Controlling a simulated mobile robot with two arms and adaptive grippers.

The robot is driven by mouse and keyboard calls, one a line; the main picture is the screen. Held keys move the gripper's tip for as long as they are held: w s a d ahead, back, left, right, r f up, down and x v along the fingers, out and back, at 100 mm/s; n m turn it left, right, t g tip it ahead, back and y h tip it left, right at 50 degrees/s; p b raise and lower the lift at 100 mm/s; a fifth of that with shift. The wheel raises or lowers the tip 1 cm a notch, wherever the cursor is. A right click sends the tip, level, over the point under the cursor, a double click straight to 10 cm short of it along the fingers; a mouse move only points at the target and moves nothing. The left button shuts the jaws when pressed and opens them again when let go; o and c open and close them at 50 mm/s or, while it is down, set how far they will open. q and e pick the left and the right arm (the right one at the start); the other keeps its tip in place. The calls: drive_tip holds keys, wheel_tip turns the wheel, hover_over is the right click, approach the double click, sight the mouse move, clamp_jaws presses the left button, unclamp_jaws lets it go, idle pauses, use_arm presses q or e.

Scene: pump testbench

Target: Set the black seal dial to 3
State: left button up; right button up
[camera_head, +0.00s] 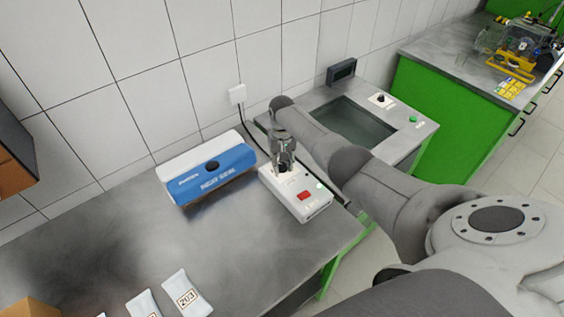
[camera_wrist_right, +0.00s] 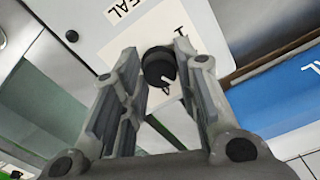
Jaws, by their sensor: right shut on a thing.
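The black seal dial (camera_wrist_right: 158,68) sits on the white control box between my right gripper's fingertips in the right wrist view. My right gripper (camera_wrist_right: 157,62) is shut on the dial. In the head view my right gripper (camera_head: 284,168) points down at the back end of the white control box (camera_head: 312,207) and hides the dial there. My left gripper is not in view.
A blue and white heat sealer (camera_head: 195,182) stands left of the box. The box carries a red switch (camera_head: 304,196). White pouches (camera_head: 182,294) lie at the table's front. A second bench with a sunken basin (camera_head: 352,122) is behind my right arm. The table's middle is clear.

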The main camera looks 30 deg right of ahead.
sight(282, 165)
drive_tip(key=o, duration=1)
drive_tip(key=shift+o, duration=0.2)
wheel_tip(282, 165, up, 12)
idle(0.6)
